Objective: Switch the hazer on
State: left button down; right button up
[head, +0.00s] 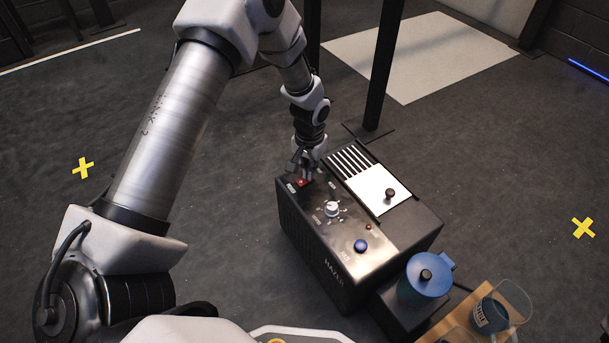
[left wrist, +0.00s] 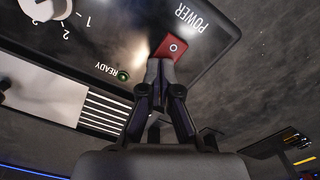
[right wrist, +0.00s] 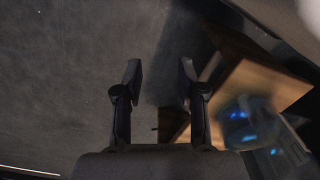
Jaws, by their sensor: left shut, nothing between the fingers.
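The hazer (head: 345,262) is a black box with a control panel on top. Its red POWER rocker (head: 303,182) is at the panel's far left corner; the left wrist view shows the rocker (left wrist: 171,47) with an "O" mark. My left gripper (head: 307,172) is shut and empty, pointing down at the rocker. Its fingertips (left wrist: 160,65) overlap the rocker's edge in the left wrist view; whether they touch it I cannot tell. The READY lamp (left wrist: 123,75) looks green. My right gripper (right wrist: 158,75) is open and empty, away from the panel.
The panel also has a white dial (head: 332,209) and a blue button (head: 361,246). A blue-lidded jug (head: 425,282) stands at the hazer's near right, beside a wooden surface with a clear beaker (head: 505,312). A black post (head: 381,75) rises behind the hazer.

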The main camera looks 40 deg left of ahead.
pick_arm(q)
jog(key=shift+f, duration=0.2)
notch_tip(320, 180, up, 7)
jog(key=p, duration=0.8)
jog(key=shift+r, duration=0.1)
dwell(0.3)
